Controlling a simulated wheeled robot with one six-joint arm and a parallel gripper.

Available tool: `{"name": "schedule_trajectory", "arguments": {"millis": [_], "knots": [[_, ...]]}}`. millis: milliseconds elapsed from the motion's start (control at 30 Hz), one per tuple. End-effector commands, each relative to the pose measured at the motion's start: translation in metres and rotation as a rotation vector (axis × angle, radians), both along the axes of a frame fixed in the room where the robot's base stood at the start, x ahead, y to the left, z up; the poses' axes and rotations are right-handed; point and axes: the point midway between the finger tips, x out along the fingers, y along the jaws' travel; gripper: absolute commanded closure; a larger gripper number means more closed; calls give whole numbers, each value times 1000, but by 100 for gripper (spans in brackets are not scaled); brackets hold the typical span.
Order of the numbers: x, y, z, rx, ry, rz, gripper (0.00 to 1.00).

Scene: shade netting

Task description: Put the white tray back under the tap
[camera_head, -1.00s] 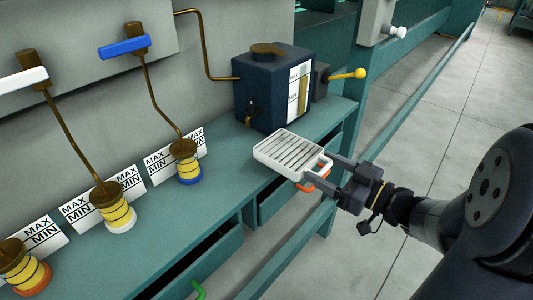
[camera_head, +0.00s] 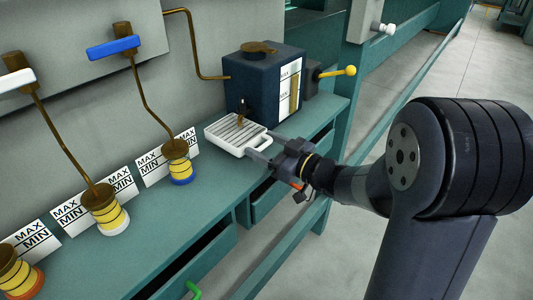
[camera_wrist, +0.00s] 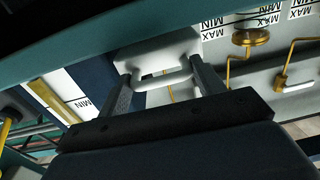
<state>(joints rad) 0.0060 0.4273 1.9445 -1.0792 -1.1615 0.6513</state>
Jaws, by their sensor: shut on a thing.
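The white tray (camera_head: 222,137) has a slatted top and a loop handle. It is at the front of the dark blue tank (camera_head: 242,75), below the small brown tap (camera_head: 242,108). My gripper (camera_head: 262,153) is shut on the tray's handle at the tray's right side. In the wrist view, the two fingers of my gripper (camera_wrist: 163,84) are on either side of the white handle, with the tray (camera_wrist: 150,48) beyond. The tray looks about level; I cannot tell whether it touches the bench top.
The teal bench (camera_head: 160,232) is clear in front of the tray. To the left stand several yellow-banded spools, such as the blue-based one (camera_head: 177,163), with MAX/MIN cards behind. A yellow-knobbed lever (camera_head: 349,71) sticks out right of the tank. Open drawers lie below the bench edge.

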Motion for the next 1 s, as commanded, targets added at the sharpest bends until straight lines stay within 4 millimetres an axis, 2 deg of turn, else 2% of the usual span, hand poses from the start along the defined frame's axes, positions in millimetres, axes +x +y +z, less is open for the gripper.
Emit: {"name": "schedule_trajectory", "arguments": {"millis": [33, 133, 533, 567, 800, 1000], "knots": [[0, -1, -13, 2, 6, -1, 72], [0, -1, -23, 1, 3, -1, 72], [0, -1, -29, 0, -1, -1, 72], [0, -1, -29, 0, 0, -1, 35], [0, -1, -28, 0, 0, -1, 16], [0, -1, -28, 0, 0, 0, 14]]}}
